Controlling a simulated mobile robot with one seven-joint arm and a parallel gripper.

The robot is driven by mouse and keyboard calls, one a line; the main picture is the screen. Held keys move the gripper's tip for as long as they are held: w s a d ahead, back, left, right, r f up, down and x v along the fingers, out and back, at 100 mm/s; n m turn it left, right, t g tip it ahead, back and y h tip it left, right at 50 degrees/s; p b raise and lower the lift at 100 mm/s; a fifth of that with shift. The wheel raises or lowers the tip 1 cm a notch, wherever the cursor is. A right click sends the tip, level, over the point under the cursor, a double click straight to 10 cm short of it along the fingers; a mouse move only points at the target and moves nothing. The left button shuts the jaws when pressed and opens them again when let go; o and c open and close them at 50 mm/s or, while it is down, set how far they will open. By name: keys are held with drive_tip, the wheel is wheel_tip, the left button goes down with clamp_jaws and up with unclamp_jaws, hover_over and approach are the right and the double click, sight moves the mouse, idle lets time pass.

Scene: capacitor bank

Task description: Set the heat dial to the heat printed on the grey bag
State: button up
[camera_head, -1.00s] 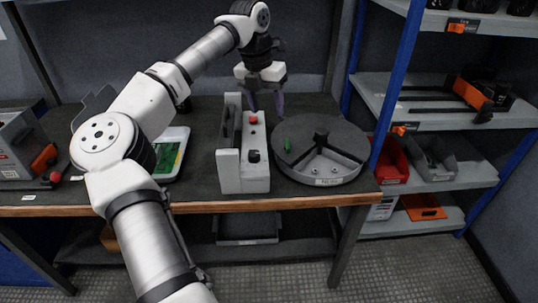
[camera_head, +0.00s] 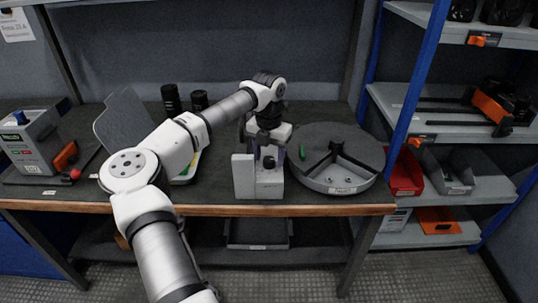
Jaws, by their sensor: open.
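A small white-grey machine (camera_head: 243,178) with an upright side wall stands near the table's front edge. A black knob (camera_head: 269,162) sits on top of it, which may be the heat dial; no markings are readable. My gripper (camera_head: 275,150) is open, pointing down over this machine, with its fingers partly hidden; I cannot tell whether it touches anything. A second grey machine (camera_head: 30,145) at the far left has a blue knob, a green display and an orange lever. I cannot clearly make out a grey bag. A grey flat piece (camera_head: 122,120) stands tilted behind my arm.
A round dark turntable (camera_head: 352,140) with divided sections and a small green piece stands right of the gripper. Black cylinders (camera_head: 171,99) stand behind my arm. A blue-post shelf (camera_head: 405,90) with bins is at the right. My arm crosses the table's middle.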

drive_tip(key=shift+f, duration=0.3)
drive_tip(key=c, duration=1)
drive_tip(key=shift+o, duration=0.2)
